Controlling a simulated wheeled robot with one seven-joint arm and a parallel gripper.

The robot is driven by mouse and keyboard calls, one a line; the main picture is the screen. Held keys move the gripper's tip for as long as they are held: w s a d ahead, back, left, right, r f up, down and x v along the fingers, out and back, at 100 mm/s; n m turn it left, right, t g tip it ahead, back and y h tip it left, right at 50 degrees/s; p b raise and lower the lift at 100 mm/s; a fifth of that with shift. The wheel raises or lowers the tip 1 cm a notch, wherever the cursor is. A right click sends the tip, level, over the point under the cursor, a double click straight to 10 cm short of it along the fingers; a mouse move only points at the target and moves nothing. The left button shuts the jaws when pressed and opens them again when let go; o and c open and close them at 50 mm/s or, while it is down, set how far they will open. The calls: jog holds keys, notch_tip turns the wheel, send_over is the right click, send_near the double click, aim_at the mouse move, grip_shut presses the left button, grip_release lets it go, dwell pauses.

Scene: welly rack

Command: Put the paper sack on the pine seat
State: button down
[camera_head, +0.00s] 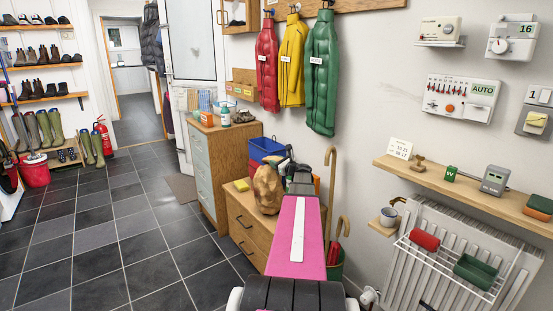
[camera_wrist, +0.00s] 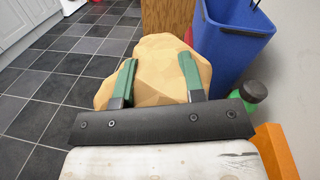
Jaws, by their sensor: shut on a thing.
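The paper sack (camera_head: 267,188) is a tan, crumpled, faceted bundle at the centre of the head view. It fills the middle of the wrist view (camera_wrist: 150,80). My gripper (camera_wrist: 157,60) is shut on it, with one green-padded finger on each side. The pine seat (camera_head: 237,207) looks to be the top of the low wooden drawer unit. The sack appears upright over or at its front part; I cannot tell whether its base touches the wood. My pink arm hides the right part of the seat.
A blue bin (camera_head: 265,150) stands behind the sack and close on its right in the wrist view (camera_wrist: 232,40). A yellow block (camera_head: 242,185) lies on the seat's left end. A taller drawer cabinet (camera_head: 226,150) stands behind.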

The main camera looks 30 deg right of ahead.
jog(key=shift+f, duration=0.2)
jog(key=c, duration=0.7)
grip_release()
jog(key=shift+f, duration=0.1)
